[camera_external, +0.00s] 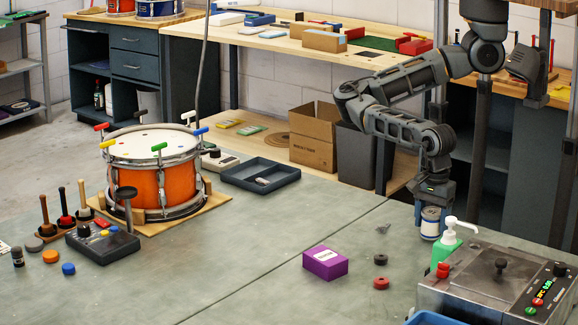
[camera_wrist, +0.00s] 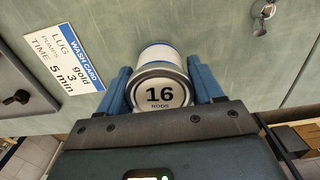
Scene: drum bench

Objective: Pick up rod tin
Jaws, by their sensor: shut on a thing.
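The rod tin (camera_external: 431,222) is a small white and blue can near the right side of the bench in the external view. In the wrist view the rod tin (camera_wrist: 160,92) shows its lid, marked "16 RODS". My gripper (camera_external: 432,207) points straight down over it. In the wrist view the blue fingers of my gripper (camera_wrist: 160,98) stand on both sides of the tin, shut on it. The tin is upright. I cannot tell whether its base touches the bench.
A green pump bottle (camera_external: 446,250) and a grey machine (camera_external: 490,285) stand close to the tin's right and front. A purple box (camera_external: 325,263) and small black and red rings lie to the left. A wash card (camera_wrist: 62,57) lies near the tin. The orange drum (camera_external: 160,185) is far left.

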